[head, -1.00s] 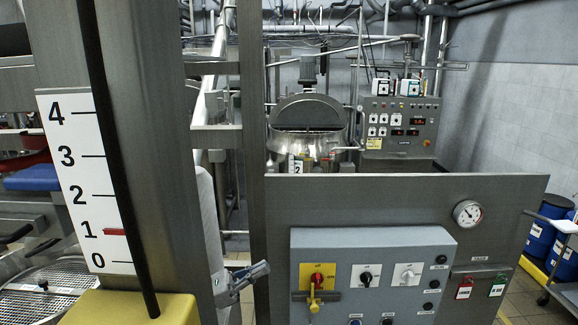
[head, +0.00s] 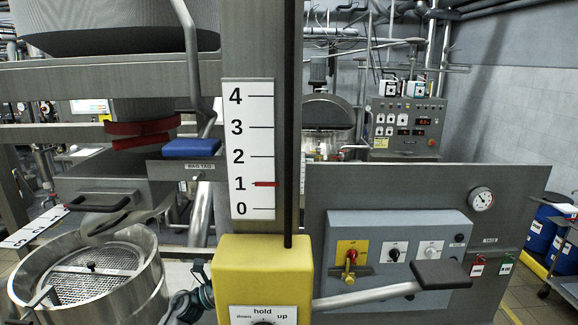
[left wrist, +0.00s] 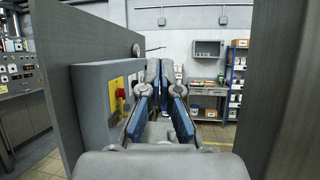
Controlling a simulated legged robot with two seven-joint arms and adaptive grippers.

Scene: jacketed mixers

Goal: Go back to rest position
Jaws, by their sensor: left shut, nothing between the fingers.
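My left gripper (left wrist: 158,75) shows in the left wrist view, with blue pads on its fingers. The fingertips are together and nothing is between them. It is beside the grey control box (left wrist: 95,100) with the yellow switch plate (left wrist: 117,97). My right gripper is not in view.
The grey panel (head: 400,190) carries a control box (head: 430,235) and a gauge (head: 481,199). A dark-padded lever (head: 440,273) sticks out right of the yellow box. A steel basin (head: 140,285) and blue pad (head: 192,148) are left. Blue drums (head: 540,235) stand far right.

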